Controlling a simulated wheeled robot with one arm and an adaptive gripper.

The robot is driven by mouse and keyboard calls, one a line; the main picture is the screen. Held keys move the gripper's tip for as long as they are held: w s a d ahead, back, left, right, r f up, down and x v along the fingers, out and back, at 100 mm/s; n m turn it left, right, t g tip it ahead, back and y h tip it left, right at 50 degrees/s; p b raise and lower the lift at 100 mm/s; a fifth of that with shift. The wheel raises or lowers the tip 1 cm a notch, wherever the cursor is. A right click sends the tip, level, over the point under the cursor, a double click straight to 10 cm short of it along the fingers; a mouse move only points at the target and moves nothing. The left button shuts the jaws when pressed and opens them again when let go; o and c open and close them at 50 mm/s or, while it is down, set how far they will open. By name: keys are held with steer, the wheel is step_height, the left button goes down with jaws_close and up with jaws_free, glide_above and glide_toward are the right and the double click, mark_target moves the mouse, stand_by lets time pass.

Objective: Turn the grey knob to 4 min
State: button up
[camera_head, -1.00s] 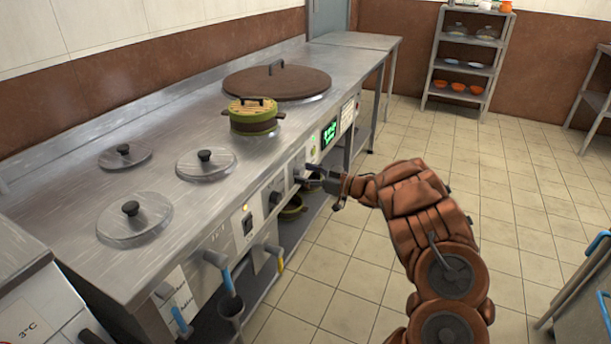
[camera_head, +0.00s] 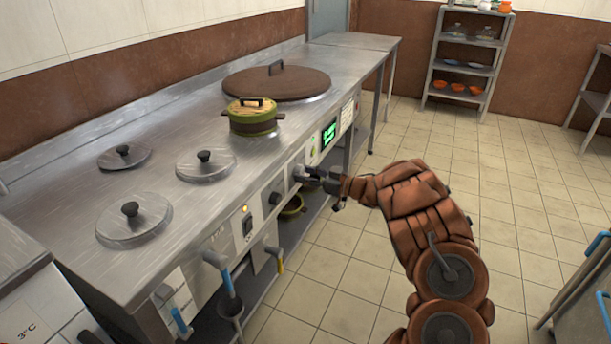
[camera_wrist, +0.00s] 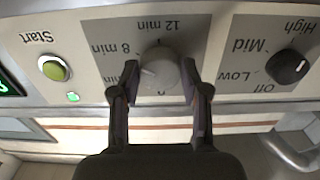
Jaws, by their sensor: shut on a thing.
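The grey knob (camera_wrist: 160,72) sits on the stove's front panel. In the wrist view, which is upside down, its dial shows "12 min" above, "8 min" to the upper left, and a label at the lower left that a finger partly hides. A faint pale mark shows on the left of the knob face; I cannot tell its exact setting. My gripper (camera_wrist: 160,82) is shut on the knob, one finger on each side. In the head view my gripper (camera_head: 308,175) is at the panel and mostly hides the knob.
A black heat knob (camera_wrist: 287,67) marked Off, Low, Mid and High is beside the dial. A green Start button (camera_wrist: 53,68) is on the other side. A green pot (camera_head: 252,122) stands on the counter (camera_head: 185,215). The floor (camera_head: 330,262) beside the stove is clear.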

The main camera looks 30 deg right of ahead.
steer(key=shift+a+f+n+b, duration=0.1)
steer(key=shift+n+b, duration=0.45)
steer(key=shift+n, duration=0.05)
steer(key=shift+w+n+b, duration=0.1)
steer(key=shift+n+b, duration=4.05)
steer(key=shift+n, duration=1.15)
steer(key=o, duration=1.1)
steer(key=shift+r, duration=0.2)
steer(key=shift+o, duration=0.2)
